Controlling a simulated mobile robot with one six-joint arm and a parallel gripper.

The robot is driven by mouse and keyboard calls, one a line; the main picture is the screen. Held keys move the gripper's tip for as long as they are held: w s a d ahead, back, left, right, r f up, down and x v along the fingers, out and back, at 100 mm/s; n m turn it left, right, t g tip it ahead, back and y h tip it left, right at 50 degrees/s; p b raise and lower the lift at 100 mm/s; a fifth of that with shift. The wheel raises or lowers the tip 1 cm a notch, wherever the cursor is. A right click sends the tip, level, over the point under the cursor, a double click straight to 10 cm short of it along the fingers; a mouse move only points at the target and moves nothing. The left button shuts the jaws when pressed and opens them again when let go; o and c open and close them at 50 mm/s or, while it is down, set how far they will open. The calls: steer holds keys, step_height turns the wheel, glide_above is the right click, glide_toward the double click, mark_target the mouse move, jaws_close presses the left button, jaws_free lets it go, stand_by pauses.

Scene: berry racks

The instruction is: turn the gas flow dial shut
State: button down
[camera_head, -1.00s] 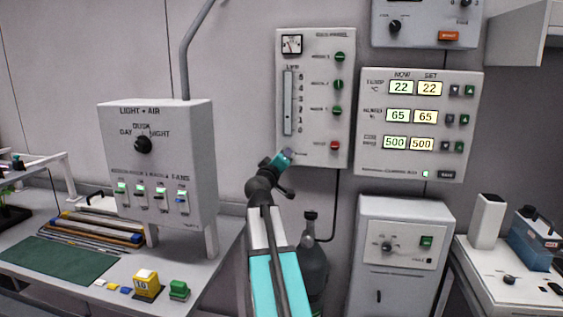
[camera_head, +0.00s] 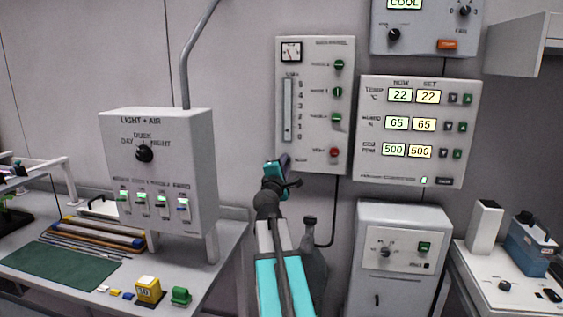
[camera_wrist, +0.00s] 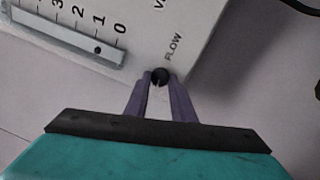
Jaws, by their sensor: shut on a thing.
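The gas flow dial (camera_wrist: 159,76) is a small dark round knob beside the FLOW lettering, at the panel's lower edge in the wrist view. My gripper (camera_wrist: 160,79) has its two purple fingers shut on the dial, one on each side. In the head view my gripper (camera_head: 284,160) reaches the lower left corner of the gas panel (camera_head: 315,150) and hides the dial. The flow tube (camera_head: 288,110) is a vertical scale on that panel. In the wrist view the tube (camera_wrist: 60,33) has a dark bead close to the 0 mark.
Green valve knobs (camera_head: 338,91) and a red knob (camera_head: 334,152) sit on the panel's right side. A light and air box (camera_head: 180,170) stands left. A display panel (camera_head: 390,172) is on the right, above a grey cabinet (camera_head: 380,290). A grey bottle (camera_head: 313,262) stands below.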

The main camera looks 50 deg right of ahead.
steer(key=shift+s+d+r+n+t+y+p, duration=0.1)
steer(key=shift+n+p, duration=1)
steer(key=shift+n, duration=0.35)
steer(key=shift+s+d+r+n+t+y+p, duration=0.1)
steer(key=shift+n+p, duration=0.95)
steer(key=shift+n, duration=0.35)
steer(key=shift+s+d+n+t+y+p, duration=0.1)
steer(key=shift+n+p, duration=1)
steer(key=shift+n, duration=0.35)
steer(key=shift+f, duration=0.1)
steer(key=c, duration=1.5)
jaws_free()
steer(key=shift+w, duration=0.1)
steer(key=shift+a, duration=0.1)
steer(key=shift+f, duration=0.1)
